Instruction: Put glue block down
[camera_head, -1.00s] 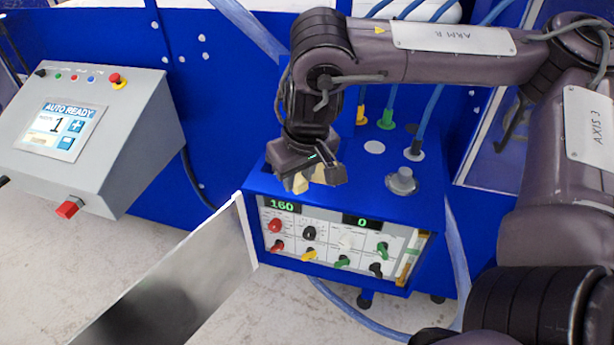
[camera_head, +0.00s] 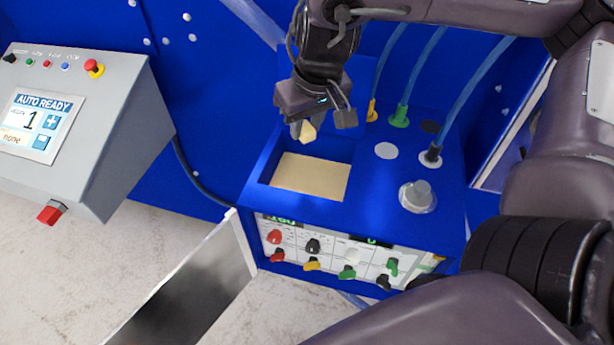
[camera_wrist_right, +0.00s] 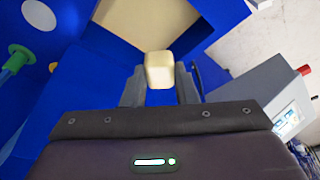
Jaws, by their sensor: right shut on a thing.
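The glue block (camera_head: 307,133) is a small cream-coloured block. My right gripper (camera_head: 322,124) is shut on it and holds it above the back part of the blue glue unit (camera_head: 385,190). In the right wrist view the glue block (camera_wrist_right: 159,70) sits between the two fingers of my right gripper (camera_wrist_right: 160,85). The unit's open tank (camera_head: 310,177) shows a cream-coloured surface inside, in front of and below the held block. In the right wrist view the tank (camera_wrist_right: 145,22) lies beyond the block. My left gripper is not in view.
A grey control panel (camera_head: 85,130) stands at the left. A round grey knob (camera_head: 417,196) and upright blue hoses (camera_head: 418,75) are on the unit's top at the right. A metal door or flap (camera_head: 190,285) sticks out at the front left.

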